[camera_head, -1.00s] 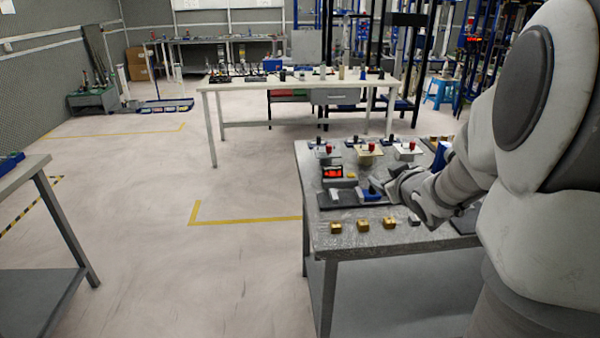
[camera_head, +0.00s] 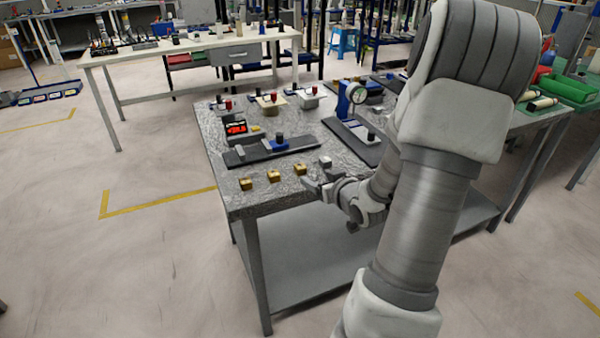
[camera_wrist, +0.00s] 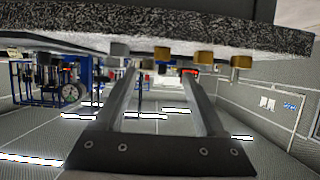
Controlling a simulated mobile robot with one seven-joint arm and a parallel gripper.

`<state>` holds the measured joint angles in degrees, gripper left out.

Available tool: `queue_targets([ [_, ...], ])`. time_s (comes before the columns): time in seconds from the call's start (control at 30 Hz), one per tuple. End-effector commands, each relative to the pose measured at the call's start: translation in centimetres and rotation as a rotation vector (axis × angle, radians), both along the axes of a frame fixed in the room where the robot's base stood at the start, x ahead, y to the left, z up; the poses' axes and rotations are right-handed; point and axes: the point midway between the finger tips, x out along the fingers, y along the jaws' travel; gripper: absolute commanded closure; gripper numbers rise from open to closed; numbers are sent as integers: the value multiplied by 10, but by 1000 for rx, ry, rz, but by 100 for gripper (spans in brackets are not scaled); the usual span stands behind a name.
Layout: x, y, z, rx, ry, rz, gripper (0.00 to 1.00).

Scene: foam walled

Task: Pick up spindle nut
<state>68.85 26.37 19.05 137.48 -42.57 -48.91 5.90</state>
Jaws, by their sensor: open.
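Several small nut-like pieces stand in a row along the front edge of the grey table. Three are brass coloured: a left one (camera_head: 246,184), a middle one (camera_head: 273,176) and a right one (camera_head: 300,169). A greyer piece (camera_head: 325,162) stands at the right end. I cannot tell which is the spindle nut. My gripper (camera_head: 312,186) is open and empty at the table's front edge, close to the two right pieces. In the wrist view, which is upside down, the row shows beyond the open fingers (camera_wrist: 160,74), with one brass piece (camera_wrist: 161,54) between the fingertips.
The grey table (camera_head: 222,198) also holds a dark rail with a blue slider (camera_head: 280,144), a red-lit display (camera_head: 236,127) and a dial gauge (camera_head: 357,94). A white bench (camera_head: 130,59) stands behind.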

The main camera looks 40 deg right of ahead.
Motion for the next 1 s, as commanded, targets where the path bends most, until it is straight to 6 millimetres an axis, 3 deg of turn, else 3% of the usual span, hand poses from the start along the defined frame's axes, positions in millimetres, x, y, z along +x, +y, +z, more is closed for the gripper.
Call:
queue_targets([
  [0.1, 23, -4, -11, 1, -1, 2, 28],
  [0.43, 50, -10, -20, -1, 0, 2, 28],
  [0.7, 86, -16, -31, -1, 0, 0, 28],
  [1.0, 91, -18, -32, -1, 1, -1, 28],
])
